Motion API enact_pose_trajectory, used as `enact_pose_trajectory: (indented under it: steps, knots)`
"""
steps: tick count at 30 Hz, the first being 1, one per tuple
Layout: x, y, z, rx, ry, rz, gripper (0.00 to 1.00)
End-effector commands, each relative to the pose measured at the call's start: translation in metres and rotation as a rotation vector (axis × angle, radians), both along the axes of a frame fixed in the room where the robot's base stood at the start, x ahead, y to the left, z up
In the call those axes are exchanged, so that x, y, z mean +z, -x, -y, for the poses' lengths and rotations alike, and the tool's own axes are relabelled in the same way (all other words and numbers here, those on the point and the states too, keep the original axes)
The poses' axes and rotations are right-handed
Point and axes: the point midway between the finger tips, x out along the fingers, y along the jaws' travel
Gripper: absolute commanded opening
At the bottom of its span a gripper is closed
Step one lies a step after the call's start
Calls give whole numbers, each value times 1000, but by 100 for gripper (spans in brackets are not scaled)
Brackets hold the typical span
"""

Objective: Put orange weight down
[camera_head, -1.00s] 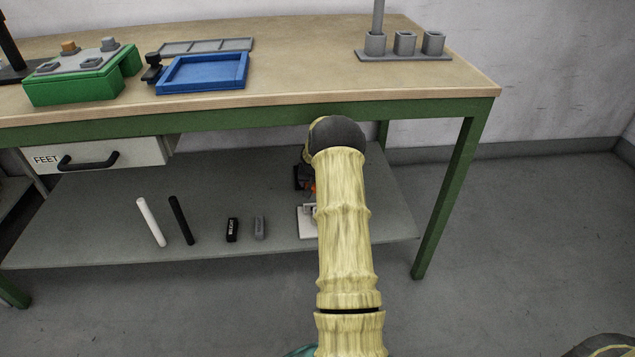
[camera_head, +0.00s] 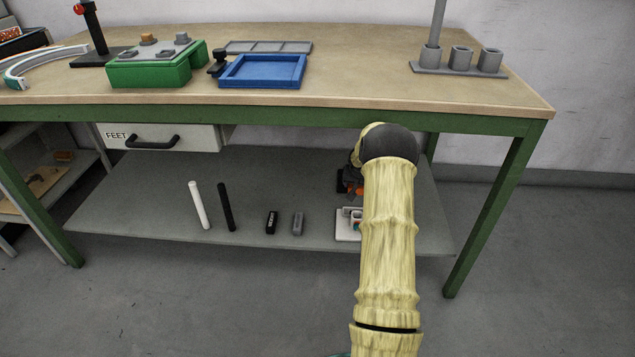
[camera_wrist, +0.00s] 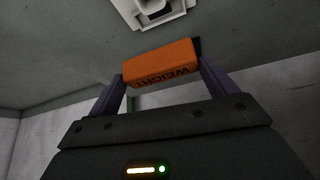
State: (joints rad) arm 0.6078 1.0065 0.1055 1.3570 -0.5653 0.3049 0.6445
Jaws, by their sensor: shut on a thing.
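In the wrist view an orange weight (camera_wrist: 161,63), a block with WEIGHT printed on it, is held between the two fingers of my gripper (camera_wrist: 163,72). In the head view my arm hides most of the gripper; a small orange patch (camera_head: 354,188), likely the weight, shows just left of the arm, in front of the lower shelf (camera_head: 150,222). Whether the weight touches the shelf cannot be told. A black block (camera_head: 271,222) and a grey block (camera_head: 298,224) lie on that shelf to the left.
A white device (camera_head: 346,224) stands on the shelf, partly behind my arm. A white rod (camera_head: 200,205) and a black rod (camera_head: 227,207) lie further left. The tabletop (camera_head: 370,85) overhangs the shelf. A green table leg (camera_head: 490,215) stands at the right.

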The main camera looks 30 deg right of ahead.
Motion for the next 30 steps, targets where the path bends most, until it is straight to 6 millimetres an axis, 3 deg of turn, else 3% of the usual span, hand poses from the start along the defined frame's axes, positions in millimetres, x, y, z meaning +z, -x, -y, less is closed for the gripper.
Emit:
enact_pose_trajectory:
  steps: [5, 14, 18, 24, 30]
  knots:
    - [2, -13, -53, 97, -1, -5, 41]
    - [2, -15, -187, 339, -5, -15, 41]
    - [7, -2, -245, 448, -5, -16, 41]
    - [20, 26, -317, 587, -5, -13, 41]
    - [35, 55, -365, 690, -2, -2, 41]
